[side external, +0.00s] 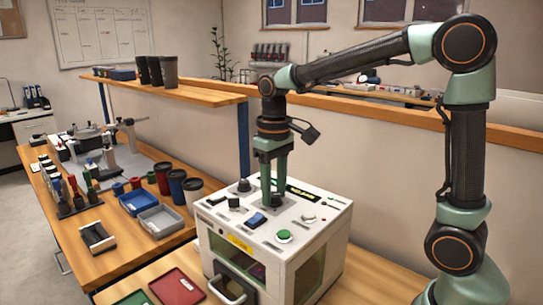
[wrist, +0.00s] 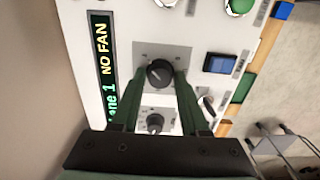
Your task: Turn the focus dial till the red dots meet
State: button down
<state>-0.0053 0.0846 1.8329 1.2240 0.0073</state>
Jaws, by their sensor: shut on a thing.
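The white laser marker box (side external: 322,207) stands on the bench with dials, switches and buttons on its top panel. My gripper (side external: 275,201) points straight down at the panel. In the wrist view its two green fingers (wrist: 163,78) are closed on either side of a black dial (wrist: 160,71) on a grey plate, gripping it. The dial's label is too small to read. A second black dial (wrist: 155,122) lies between the fingers, nearer the wrist, untouched. The panel's display (wrist: 102,65) reads "NO FAN" and "lane 1", partly cut off. No red dots can be made out.
Close by on the panel are a blue rocker switch (wrist: 220,64) and a green button (side external: 284,236). The bench left of the box holds cups (side external: 177,185), blue and grey trays (side external: 160,220) and tools. A wooden shelf (side external: 205,96) stands behind.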

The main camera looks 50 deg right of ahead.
jog(key=shift+c, duration=2.1)
grip_release()
jog(key=shift+r, duration=0.1)
notch_tip(320, 180, up, 12)
jog(key=t, duration=0.3)
send_near(274, 195)
jog(key=s, duration=0.2)
jog(key=s+f+t, duration=0.1)
jog(key=f, duration=0.1)
jog(key=s+f, duration=0.2)
jog(key=s+f+t, duration=0.1)
jog(key=f, duration=0.1)
jog(key=shift+s+d+t, duration=0.15)
jog(key=shift+s+t, duration=0.15)
